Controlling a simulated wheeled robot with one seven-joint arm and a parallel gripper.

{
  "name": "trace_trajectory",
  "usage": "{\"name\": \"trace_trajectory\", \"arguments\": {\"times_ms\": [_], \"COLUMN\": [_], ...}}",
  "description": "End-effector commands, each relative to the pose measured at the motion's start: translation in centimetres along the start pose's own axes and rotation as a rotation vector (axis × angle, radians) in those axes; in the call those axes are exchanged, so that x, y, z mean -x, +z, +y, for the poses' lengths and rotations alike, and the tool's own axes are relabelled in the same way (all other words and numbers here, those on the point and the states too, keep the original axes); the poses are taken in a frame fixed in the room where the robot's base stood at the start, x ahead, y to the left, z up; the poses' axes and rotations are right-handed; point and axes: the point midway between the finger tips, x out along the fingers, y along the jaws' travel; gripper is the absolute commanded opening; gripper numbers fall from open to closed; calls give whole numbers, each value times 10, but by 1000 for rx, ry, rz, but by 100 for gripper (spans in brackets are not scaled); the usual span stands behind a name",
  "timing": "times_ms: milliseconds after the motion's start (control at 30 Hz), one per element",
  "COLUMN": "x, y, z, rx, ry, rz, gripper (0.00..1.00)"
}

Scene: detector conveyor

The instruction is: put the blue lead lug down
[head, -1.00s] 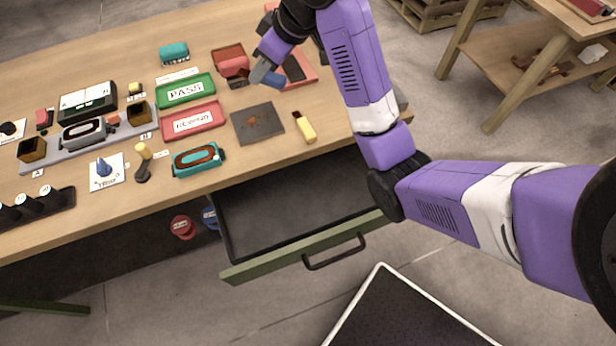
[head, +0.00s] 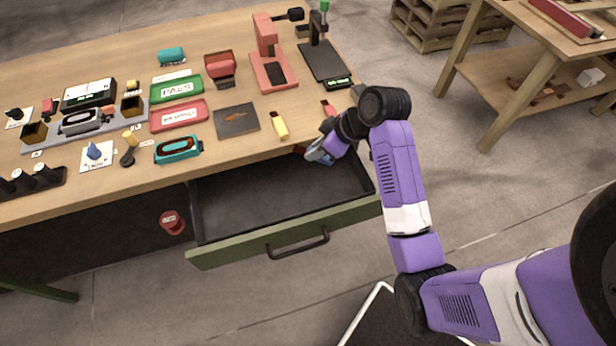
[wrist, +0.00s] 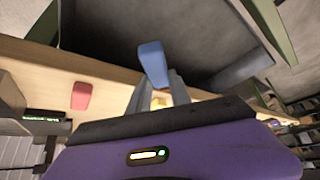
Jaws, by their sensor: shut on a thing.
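The blue lead lug (wrist: 153,62) is held between the fingertips of my gripper (wrist: 158,92) in the wrist view. In the head view my gripper (head: 318,150) is shut on it at the table's front edge, over the back right part of the open drawer. Only a little of the blue lug (head: 325,160) shows there, the rest being hidden by the gripper. The grey drawer floor (head: 260,195) is bare where it shows. I cannot tell the exact height of the lug above it.
The drawer's green front (head: 285,236) with a black handle sticks out from the wooden table. A yellow block (head: 280,126) and a dark grey plate (head: 236,120) lie near the table's front edge. A red block (wrist: 82,95) lies on the tabletop near my gripper.

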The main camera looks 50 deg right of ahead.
Motion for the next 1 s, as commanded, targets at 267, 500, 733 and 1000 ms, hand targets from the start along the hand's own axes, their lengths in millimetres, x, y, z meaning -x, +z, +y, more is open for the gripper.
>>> {"name": "trace_trajectory", "arguments": {"times_ms": [267,500,733,1000], "x": [-57,-86,-105,-120], "y": [38,54,67,77], "z": [-1,0,0,0], "rx": [-4,-1,-2,0], "ry": [-3,0,-2,1], "rz": [-3,0,-1,1], "gripper": [0,0,0,0]}}
